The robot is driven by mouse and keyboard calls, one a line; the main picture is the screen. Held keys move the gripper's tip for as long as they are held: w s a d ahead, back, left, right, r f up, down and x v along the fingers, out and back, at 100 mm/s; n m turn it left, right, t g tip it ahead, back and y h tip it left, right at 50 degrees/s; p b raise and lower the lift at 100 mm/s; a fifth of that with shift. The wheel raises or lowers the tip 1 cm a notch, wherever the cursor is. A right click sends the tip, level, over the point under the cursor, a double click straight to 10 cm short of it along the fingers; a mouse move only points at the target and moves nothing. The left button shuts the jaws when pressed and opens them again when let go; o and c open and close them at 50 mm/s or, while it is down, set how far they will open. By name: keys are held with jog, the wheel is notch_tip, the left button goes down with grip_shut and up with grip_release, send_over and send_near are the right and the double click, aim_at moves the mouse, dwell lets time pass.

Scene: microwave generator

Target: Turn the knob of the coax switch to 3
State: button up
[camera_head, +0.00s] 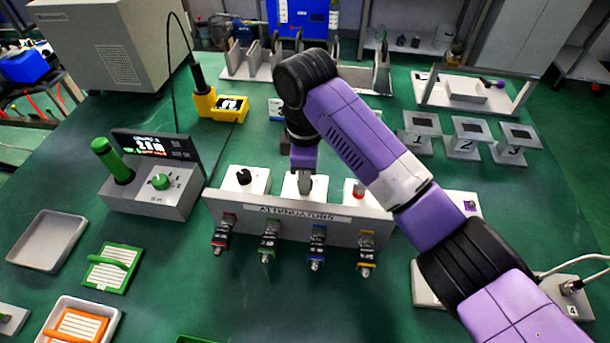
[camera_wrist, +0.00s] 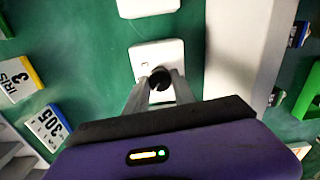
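The white base with a numbered port "4" and a cable connector (camera_head: 570,288) at the lower right looks like the coax switch. My arm covers most of it, and its knob and pointer do not show. My gripper (camera_head: 304,184) is away from it, low over the middle white block of the attenuators rack (camera_head: 220,210). In the wrist view my gripper (camera_wrist: 160,82) has its two grey fingertips either side of a black knob (camera_wrist: 159,78) on a white block (camera_wrist: 172,52). The fingertips look very close to the knob; I cannot tell whether they touch it.
Left and right attenuator blocks carry a black knob (camera_head: 243,176) and a red knob (camera_head: 358,187). A green-handled control box (camera_head: 150,200) stands left. Blocks 1, 2 and 3 (camera_head: 465,137) stand at the back right. Trays (camera_head: 48,240) lie at left.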

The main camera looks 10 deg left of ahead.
grip_shut()
jog(key=shift+r+m+p, duration=0.15)
jog(key=shift+m+p, duration=0.15)
jog(key=shift+p, duration=0.6)
jog(key=m+p, duration=0.2)
jog(key=p, duration=0.1)
jog(key=shift+r, duration=0.15)
jog(key=m+p, duration=0.9)
jog(key=m, duration=0.2)
jog(key=shift+a, duration=0.1)
jog(key=m+p, duration=0.1)
jog(key=m, duration=0.2)
jog(key=m+p, duration=0.1)
jog(key=m, duration=0.2)
jog(key=shift+w+f+p, duration=0.1)
jog(key=shift+f+p, duration=0.1)
jog(key=shift+p, duration=0.15)
jog(key=shift+m, duration=0.3)
